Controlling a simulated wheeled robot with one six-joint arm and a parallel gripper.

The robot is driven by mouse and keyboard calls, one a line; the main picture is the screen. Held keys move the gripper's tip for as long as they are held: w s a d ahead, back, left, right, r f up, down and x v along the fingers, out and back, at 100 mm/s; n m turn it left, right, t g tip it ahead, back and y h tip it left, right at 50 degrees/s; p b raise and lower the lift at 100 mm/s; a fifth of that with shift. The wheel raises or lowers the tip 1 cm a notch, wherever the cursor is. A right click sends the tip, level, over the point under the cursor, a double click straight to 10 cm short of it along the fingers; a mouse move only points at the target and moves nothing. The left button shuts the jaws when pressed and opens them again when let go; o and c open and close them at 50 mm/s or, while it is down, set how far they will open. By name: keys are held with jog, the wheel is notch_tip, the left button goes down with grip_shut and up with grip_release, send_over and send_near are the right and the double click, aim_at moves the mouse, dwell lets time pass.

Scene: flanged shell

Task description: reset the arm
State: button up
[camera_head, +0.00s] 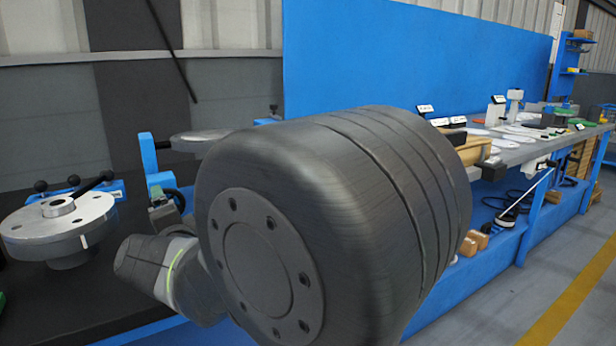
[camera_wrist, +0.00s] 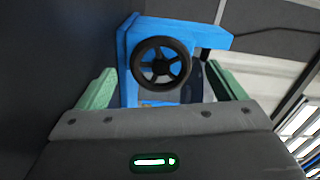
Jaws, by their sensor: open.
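My gripper (camera_wrist: 163,80) shows in the wrist view with its two green fingers spread wide apart and nothing held between them. A blue fixture with a black spoked handwheel (camera_wrist: 162,63) stands beyond the fingers; I cannot tell whether they touch it. In the head view, my large dark grey arm link fills the middle and hides much of the bench. My gripper is mostly hidden there. A round grey metal flanged part (camera_head: 62,224) with bolt holes and a raised hub sits on the dark bench top at the left, apart from my arm.
A blue clamp with black knobs (camera_head: 75,187) lies behind the flanged part. A grey disc (camera_head: 200,134) shows partly behind my arm. A blue panel (camera_head: 410,55) rises behind. A long bench (camera_head: 515,152) with tools runs to the right; open floor (camera_head: 575,270) lies in front.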

jog(key=p+v, duration=0.2)
jog(key=v, duration=0.7)
jog(key=shift+a, duration=0.1)
jog(key=b+x, duration=0.3)
jog(key=x, duration=1.1)
jog(key=shift+w+f, duration=0.15)
jog(key=shift+w, duration=0.05)
jog(key=shift+s+r+m+b, duration=0.15)
jog(key=shift+m+b, duration=0.3)
jog(key=shift+m, duration=0.45)
jog(key=m, duration=0.2)
jog(key=shift+r+m, duration=0.1)
jog(key=shift+m, duration=0.3)
jog(key=m, duration=0.3)
jog(key=m+b, duration=0.1)
jog(key=m, duration=0.1)
jog(key=shift+r, duration=0.25)
jog(key=m, duration=0.4)
jog(key=shift+d+r+m, duration=0.1)
jog(key=shift+d+m, duration=0.2)
jog(key=shift+m, duration=0.1)
jog(key=shift+d+m+p, duration=0.1)
jog(key=shift+m+p, duration=0.4)
jog(key=shift+m, duration=1.7)
